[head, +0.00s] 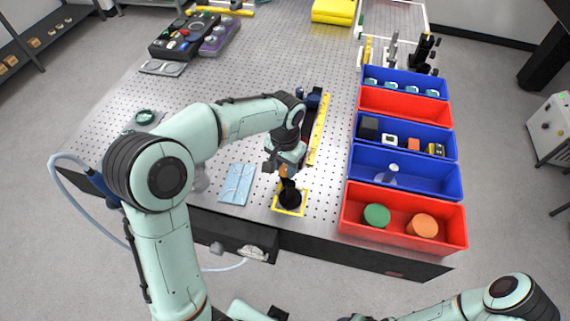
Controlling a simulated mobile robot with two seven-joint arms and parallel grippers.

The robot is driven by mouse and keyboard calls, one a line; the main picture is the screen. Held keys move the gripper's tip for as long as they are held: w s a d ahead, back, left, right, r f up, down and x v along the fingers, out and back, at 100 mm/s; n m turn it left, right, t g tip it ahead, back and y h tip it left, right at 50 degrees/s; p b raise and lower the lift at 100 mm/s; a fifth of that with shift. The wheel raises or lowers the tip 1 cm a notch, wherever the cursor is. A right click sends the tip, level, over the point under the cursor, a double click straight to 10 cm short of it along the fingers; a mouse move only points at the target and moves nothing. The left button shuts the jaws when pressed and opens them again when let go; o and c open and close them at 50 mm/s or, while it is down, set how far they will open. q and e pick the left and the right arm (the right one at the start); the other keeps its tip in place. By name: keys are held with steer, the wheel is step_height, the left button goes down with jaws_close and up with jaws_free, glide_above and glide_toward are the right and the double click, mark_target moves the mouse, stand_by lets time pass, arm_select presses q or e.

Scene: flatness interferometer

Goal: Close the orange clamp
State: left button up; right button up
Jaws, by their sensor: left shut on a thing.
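The orange clamp (284,171) shows as a small orange patch near the front of the perforated table. My left gripper (283,168) reaches down to it from above and is shut on it. The fingers hide most of the clamp, so I cannot tell how far it is closed. A black round part (290,194) stands just below the clamp, inside a yellow square outline (277,208) on the table.
A light blue cloth (236,184) lies left of the yellow square. A yellow strip (319,132) and a dark blue device (313,98) are behind it. Red and blue bins, including a front red bin (403,240), line the right side. Dark trays (184,36) stand at the back left.

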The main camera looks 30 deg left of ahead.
mark_target(285, 169)
stand_by(0.4)
arm_select(q)
steer(key=o, duration=1)
steer(key=shift+o, duration=0.2)
steer(key=shift+r, duration=0.1)
step_height(285, 169, up, 13)
steer(key=p, duration=0.1)
steer(key=shift+r+p, duration=0.15)
steer(key=shift+p, duration=0.25)
arm_select(e)
steer(key=shift+w+r, duration=1.1)
steer(key=shift+r, duration=0.1)
